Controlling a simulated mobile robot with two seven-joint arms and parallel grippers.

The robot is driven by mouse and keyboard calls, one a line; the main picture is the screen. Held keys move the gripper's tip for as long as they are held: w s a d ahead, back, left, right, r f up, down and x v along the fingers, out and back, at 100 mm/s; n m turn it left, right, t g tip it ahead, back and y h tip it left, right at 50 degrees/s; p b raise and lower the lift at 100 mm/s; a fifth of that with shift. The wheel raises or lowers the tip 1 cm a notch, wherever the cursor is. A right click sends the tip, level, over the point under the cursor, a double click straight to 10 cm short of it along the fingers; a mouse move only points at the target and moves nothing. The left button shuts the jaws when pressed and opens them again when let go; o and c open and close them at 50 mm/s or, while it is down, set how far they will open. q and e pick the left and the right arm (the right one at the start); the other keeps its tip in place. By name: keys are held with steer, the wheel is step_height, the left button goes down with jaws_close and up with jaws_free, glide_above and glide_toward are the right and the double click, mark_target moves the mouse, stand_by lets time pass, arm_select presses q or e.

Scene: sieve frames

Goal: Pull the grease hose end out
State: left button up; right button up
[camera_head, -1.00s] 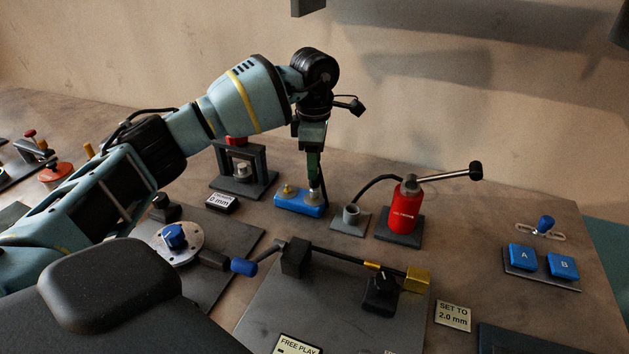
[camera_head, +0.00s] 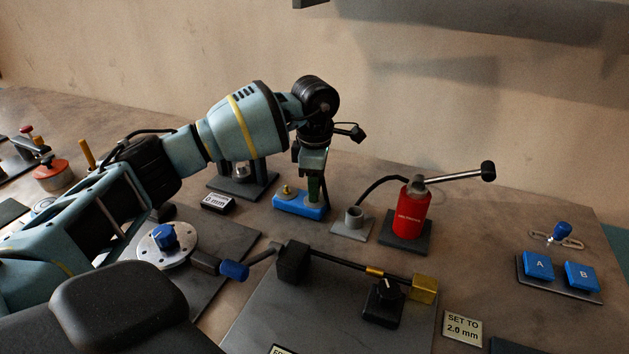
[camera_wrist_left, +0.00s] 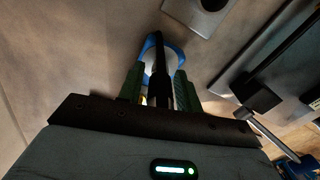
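The red grease pump (camera_head: 410,214) stands right of centre. Its black hose (camera_head: 378,188) arcs left and down to a grey cup holder (camera_head: 354,214); the hose end there is not clear. My left gripper (camera_head: 318,201) points down at the right end of a blue block (camera_head: 293,203) with a brass fitting on its left. In the left wrist view the green fingers (camera_wrist_left: 160,82) stand apart on either side of a slim dark rod (camera_wrist_left: 158,62), over a pale patch with a blue edge. Whether they touch anything is unclear. My right gripper is not in view.
The pump lever (camera_head: 455,174) juts right. In front lies a dark plate with a rod fixture (camera_head: 293,262) and a black knob (camera_head: 384,300). A dial disc (camera_head: 165,244) lies left. Blue A and B buttons (camera_head: 538,265) are far right. Bare table lies between pump and buttons.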

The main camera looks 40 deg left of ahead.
arm_select(q)
jaws_close()
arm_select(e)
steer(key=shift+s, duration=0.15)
arm_select(q)
steer(key=shift+r, duration=0.1)
